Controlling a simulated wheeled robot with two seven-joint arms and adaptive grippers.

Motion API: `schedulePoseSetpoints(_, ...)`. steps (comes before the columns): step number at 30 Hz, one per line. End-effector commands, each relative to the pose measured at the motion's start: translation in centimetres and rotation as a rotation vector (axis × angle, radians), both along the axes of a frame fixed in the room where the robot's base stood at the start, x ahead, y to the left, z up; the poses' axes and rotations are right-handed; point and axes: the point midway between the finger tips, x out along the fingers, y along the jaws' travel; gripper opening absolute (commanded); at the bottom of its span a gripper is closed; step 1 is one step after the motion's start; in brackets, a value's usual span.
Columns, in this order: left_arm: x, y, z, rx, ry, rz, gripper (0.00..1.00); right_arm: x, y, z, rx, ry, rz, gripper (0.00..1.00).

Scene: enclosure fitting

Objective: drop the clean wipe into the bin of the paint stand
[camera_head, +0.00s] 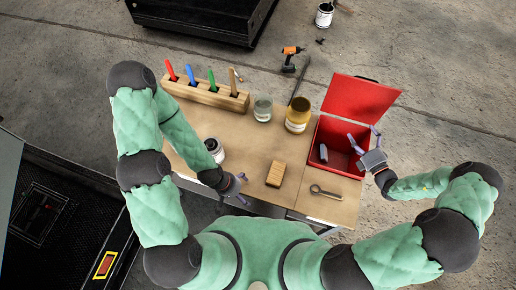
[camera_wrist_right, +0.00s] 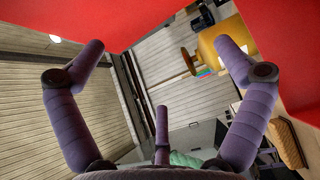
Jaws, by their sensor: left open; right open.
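I cannot pick out a clean wipe or a bin of a paint stand for certain in either view. A red box (camera_head: 329,184) with its lid (camera_head: 360,97) up stands at the right of the table. A small grey item (camera_head: 323,153) lies inside it; what it is I cannot tell. My right gripper (camera_head: 365,137) is open over the box's right side. In the right wrist view its fingers (camera_wrist_right: 162,48) are spread with nothing between them. My left gripper (camera_head: 241,187) is open and appears empty near the table's front edge, beside a white can (camera_head: 214,148) with dark contents.
A wooden rack (camera_head: 205,94) with coloured handles stands at the back left. A glass jar (camera_head: 262,108) and an amber jar (camera_head: 298,114) stand behind a tan block (camera_head: 276,174). A wrench (camera_head: 325,192) lies in front of the box. An orange drill (camera_head: 290,58) lies farther back.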

Motion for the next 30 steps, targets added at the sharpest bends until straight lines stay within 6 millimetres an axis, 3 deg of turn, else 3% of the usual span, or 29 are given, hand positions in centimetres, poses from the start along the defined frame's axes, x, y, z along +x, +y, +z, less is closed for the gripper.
schedulePoseSetpoints(16, 0.0, 0.0, 0.0, 0.0, 0.0, 0.0, 1.0, -8.6, -4.4, 0.0, 0.0, 0.001, -0.004, 1.0)
schedulePoseSetpoints(22, 0.0, 0.0, 0.0, 0.0, 0.0, 0.0, 1.0, -10.0, -5.0, 0.0, 0.001, 0.0, -0.002, 1.0)
schedulePoseSetpoints(30, 0.0, 0.0, 0.0, 0.0, 0.0, 0.0, 1.0, -10.1, -5.0, 0.1, 0.0, -0.001, 0.0, 1.0)
